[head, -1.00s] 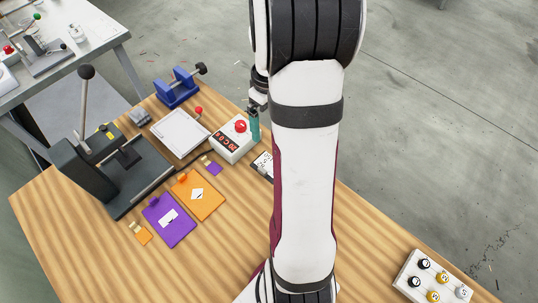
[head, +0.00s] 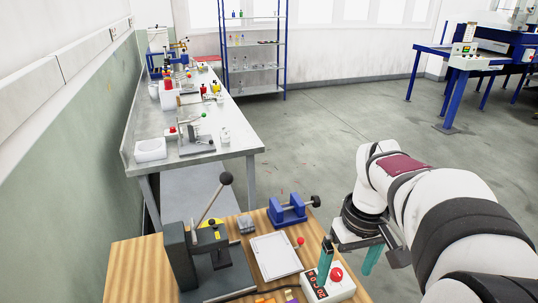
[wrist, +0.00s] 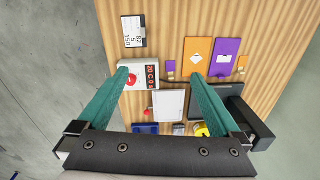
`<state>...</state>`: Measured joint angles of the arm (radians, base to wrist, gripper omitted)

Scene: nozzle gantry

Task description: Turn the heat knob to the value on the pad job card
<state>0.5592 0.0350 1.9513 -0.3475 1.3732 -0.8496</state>
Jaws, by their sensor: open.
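The heat control box (head: 342,291) is white, with a red knob (head: 336,274) and a dark strip of red characters (head: 316,285) too small to read. In the wrist view the red knob (wrist: 132,79) is beside the left fingertip. A white job card (wrist: 133,30) with a black corner and printed figures lies beyond the box; I cannot read it surely. My gripper (wrist: 158,73) is open, with teal fingers apart and nothing held. In the head view one finger of my gripper (head: 346,275) overlaps the box; contact cannot be told.
A white panel (head: 275,256) with a red ball handle, a dark lever press (head: 195,262) and a blue clamp (head: 288,216) stand nearby. Orange (wrist: 198,60) and purple (wrist: 226,58) pads lie right. A grey metal table (head: 222,150) stands behind.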

